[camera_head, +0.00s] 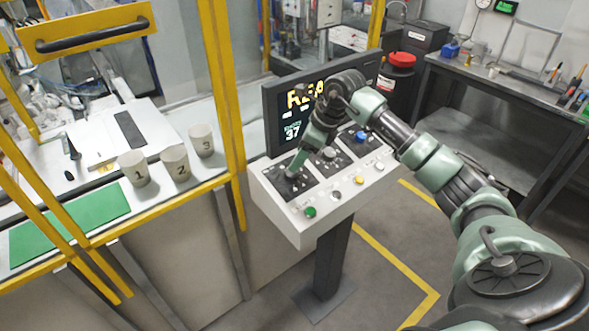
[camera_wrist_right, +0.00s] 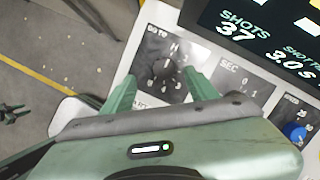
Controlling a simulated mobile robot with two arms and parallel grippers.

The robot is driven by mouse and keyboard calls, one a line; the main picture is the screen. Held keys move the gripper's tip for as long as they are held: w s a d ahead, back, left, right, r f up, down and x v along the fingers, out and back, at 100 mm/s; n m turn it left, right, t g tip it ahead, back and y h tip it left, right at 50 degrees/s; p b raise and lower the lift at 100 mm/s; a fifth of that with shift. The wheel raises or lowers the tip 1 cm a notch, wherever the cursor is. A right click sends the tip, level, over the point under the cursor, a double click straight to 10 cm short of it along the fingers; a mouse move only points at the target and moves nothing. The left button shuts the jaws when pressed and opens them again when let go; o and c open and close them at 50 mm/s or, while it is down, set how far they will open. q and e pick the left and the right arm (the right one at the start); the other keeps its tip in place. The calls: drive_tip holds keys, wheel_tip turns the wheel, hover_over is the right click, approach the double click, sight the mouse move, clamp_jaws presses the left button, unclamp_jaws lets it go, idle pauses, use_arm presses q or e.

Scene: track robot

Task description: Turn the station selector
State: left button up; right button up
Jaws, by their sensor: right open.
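The console (camera_head: 312,226) has a sloped white top with three dark dial panels. The leftmost dial panel (camera_wrist_right: 152,48), with its small markings, lies under my right gripper (camera_head: 293,172). In the right wrist view the right gripper (camera_wrist_right: 163,93) is open, one finger on each side of this dial's dark knob (camera_wrist_right: 165,73). I cannot tell whether the fingers touch the knob. In the head view the gripper largely hides it. The middle dial panel, marked SEC (camera_wrist_right: 232,70), and the dial with a blue knob (camera_wrist_right: 296,132) sit to the right. My left gripper is not in view.
A screen (camera_head: 290,118) reading 37 stands behind the dials. Green (camera_head: 310,212), grey, yellow (camera_head: 359,181) and white buttons line the console's front. Left, behind yellow posts (camera_head: 222,90), are three numbered cups (camera_head: 175,162). A dark workbench (camera_head: 470,110) stands at back right.

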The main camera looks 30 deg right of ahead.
sight(291, 175)
drive_tip(key=p+x, duration=0.1)
drive_tip(key=x, duration=0.1)
drive_tip(key=p+x, duration=0.1)
drive_tip(key=x, duration=0.1)
drive_tip(key=d+p+x, duration=0.1)
drive_tip(key=x, duration=0.1)
drive_tip(key=shift+f, duration=0.45)
drive_tip(key=shift+w+a+f, duration=0.1)
drive_tip(key=shift+f, duration=0.3)
clamp_jaws()
